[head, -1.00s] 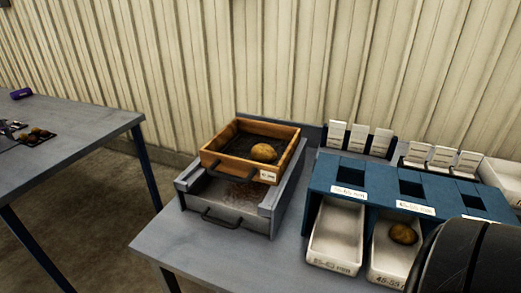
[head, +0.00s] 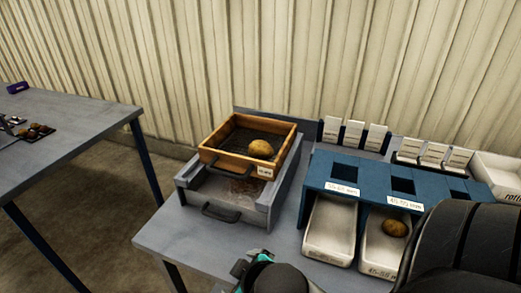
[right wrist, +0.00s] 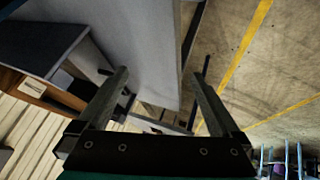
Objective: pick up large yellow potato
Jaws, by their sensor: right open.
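A large yellow-brown potato (head: 261,149) lies in a wooden-framed sieve tray (head: 222,163) that sits on the grey grader base. A second potato (head: 395,228) lies in the white bin labelled 45-55 mm. My right gripper (right wrist: 160,75) is open and empty in the right wrist view, with its fingers above the table edge and floor. My left gripper is not in view.
The grader base (head: 225,190) has a front handle (head: 221,214). A blue sorting rack (head: 370,182) with white bins (head: 331,228) stands to its right, with white cards behind. Another table (head: 70,135) is at left. Bare tabletop (head: 185,238) lies before the grader.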

